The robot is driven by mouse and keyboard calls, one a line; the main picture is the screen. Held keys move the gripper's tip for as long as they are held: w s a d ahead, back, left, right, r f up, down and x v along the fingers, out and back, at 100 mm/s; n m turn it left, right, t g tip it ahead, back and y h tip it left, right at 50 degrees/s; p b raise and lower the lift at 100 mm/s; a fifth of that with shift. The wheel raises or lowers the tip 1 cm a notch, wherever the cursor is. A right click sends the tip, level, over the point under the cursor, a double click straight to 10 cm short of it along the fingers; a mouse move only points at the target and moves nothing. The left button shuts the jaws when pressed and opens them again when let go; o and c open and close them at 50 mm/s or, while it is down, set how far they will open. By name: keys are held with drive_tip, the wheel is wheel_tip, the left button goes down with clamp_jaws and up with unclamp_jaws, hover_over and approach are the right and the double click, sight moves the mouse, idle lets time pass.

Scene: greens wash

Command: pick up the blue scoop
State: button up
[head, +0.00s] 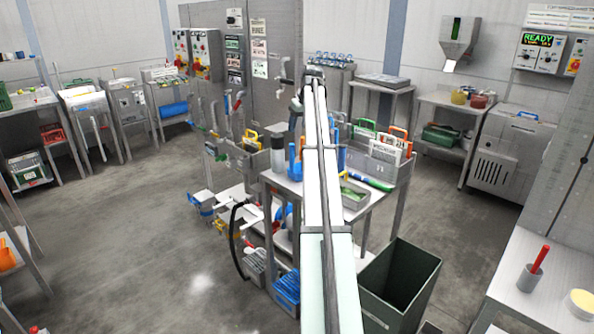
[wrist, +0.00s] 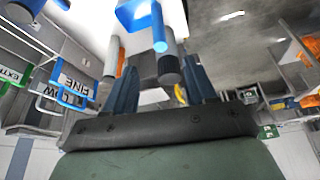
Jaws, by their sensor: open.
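A blue scoop-like object (wrist: 138,14) with a short round blue handle shows at the top of the wrist view, beyond my fingertips; I take it for the blue scoop. Blue upright pieces (head: 294,158), perhaps the same object, show on the metal table left of my arm in the head view. My gripper (wrist: 160,88) is open, with its two dark blue fingers apart. A grey cylinder with a dark end (wrist: 169,68) shows between and beyond the fingers; I cannot tell its distance. No grip on the scoop shows. My arm hides part of the table in the head view.
A rack with labelled colored-handled boards (head: 386,150) stands behind. A dark green bin (head: 399,284) stands at front right. Blue-handled label plates (wrist: 75,84) show left in the wrist view.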

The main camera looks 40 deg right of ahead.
sight(293, 143)
drive_tip(key=x, duration=1.3)
drive_tip(key=shift+w+d+f, duration=0.15)
drive_tip(key=shift+w+f, duration=0.05)
drive_tip(key=shift+f, duration=0.05)
clamp_jaws()
idle(0.4)
